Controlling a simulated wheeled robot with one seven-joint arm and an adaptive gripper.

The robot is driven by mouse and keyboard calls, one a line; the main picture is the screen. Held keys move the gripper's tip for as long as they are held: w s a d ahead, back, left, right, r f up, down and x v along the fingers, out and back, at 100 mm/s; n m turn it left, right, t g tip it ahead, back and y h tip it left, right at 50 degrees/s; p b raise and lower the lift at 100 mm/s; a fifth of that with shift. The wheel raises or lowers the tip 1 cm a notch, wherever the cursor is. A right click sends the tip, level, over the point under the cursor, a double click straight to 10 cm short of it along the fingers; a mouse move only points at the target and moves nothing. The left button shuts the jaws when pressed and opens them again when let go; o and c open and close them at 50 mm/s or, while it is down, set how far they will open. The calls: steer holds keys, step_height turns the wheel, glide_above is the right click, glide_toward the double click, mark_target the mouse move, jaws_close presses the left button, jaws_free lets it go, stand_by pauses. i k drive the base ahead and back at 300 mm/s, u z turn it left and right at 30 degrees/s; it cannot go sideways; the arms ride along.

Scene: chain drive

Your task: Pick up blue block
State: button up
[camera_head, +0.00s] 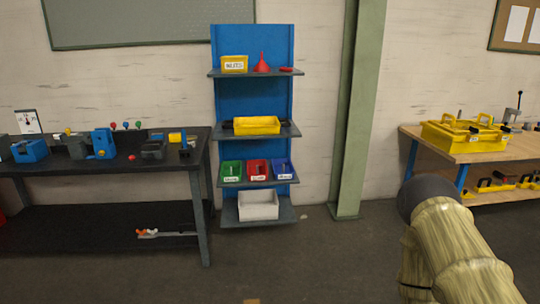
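On the dark workbench at the left, a blue upright block-like piece (103,139) stands with a small orange spot on its front. A second, lower blue block-like piece (30,152) with a dark top sits farther left on the same bench. Which of the two is the blue block I cannot tell. Part of my arm enters at the lower right, far from both pieces. My gripper is not in view.
The dark workbench (95,168) also bears a gauge (27,121) and several small parts. A blue shelf unit (250,97) with bins stands mid-view, beside a green column (357,110). A wooden table (440,145) holds yellow trays at right. Floor in front is mostly clear.

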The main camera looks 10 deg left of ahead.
mark_target(154, 136)
steer(key=u, duration=0.25)
steer(key=i, duration=1.65)
steer(key=u, duration=0.9)
steer(key=i, duration=1.25)
steer(key=u, duration=0.4)
